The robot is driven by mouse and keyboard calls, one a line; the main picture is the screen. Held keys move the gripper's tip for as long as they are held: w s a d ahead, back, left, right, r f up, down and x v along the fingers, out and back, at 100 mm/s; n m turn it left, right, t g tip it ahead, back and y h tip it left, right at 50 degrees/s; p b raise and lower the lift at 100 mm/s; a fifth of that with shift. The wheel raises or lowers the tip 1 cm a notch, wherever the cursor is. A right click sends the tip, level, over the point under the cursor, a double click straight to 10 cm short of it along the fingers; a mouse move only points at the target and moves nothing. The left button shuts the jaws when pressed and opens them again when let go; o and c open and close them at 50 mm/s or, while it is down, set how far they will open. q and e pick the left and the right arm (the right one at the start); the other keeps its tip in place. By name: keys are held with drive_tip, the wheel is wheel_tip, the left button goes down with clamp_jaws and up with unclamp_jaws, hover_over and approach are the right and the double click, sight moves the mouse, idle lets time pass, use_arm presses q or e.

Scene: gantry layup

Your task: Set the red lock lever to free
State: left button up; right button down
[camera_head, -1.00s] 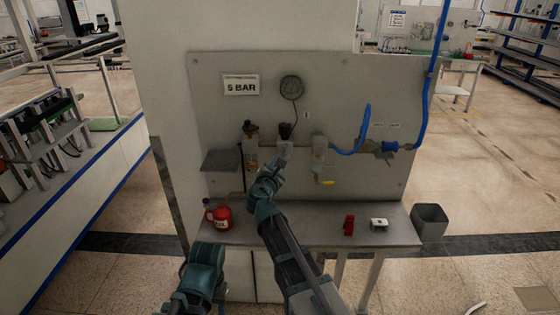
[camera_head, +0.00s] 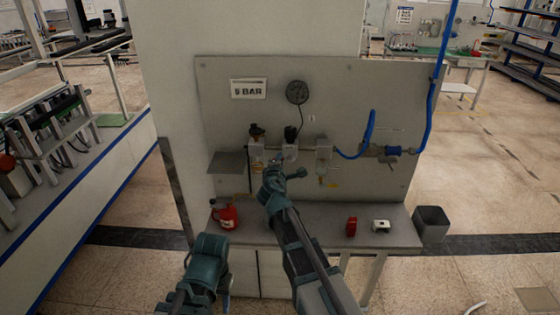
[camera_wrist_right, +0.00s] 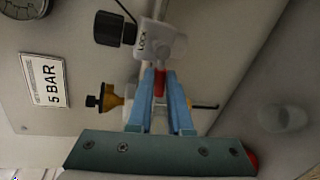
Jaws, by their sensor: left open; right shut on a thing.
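The red lock lever (camera_wrist_right: 160,84) shows as a short red piece between the blue fingers of my right gripper (camera_wrist_right: 161,82) in the right wrist view. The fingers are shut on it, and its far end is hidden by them. Just beyond it is a grey valve body (camera_wrist_right: 158,42) marked LOCK. In the head view my right gripper (camera_head: 275,166) is at the middle valve on the panel, and the lever is hidden there. My left gripper (camera_head: 208,272) is low at the left, in front of the bench and away from the lever; its fingers are hard to see.
The grey panel (camera_head: 225,105) carries a 5 BAR sign (camera_head: 248,89), a gauge (camera_head: 297,92) and a blue hose (camera_head: 430,100). On the bench (camera_head: 300,218) stand a red can (camera_head: 226,216), a red part (camera_head: 351,227) and a white block (camera_head: 381,225). A grey bin (camera_head: 432,222) is at right.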

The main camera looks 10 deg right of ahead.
drive_tip(key=shift+m, duration=0.3)
idle(0.4)
drive_tip(key=c, duration=0.8)
unclamp_jaws()
drive_tip(key=shift+c, duration=0.2)
drive_tip(key=shift+s+r, duration=0.1)
drive_tip(key=shift+s, duration=0.05)
drive_tip(key=p+v, duration=0.3)
drive_tip(key=v, duration=1)
drive_tip(key=shift+s, duration=0.3)
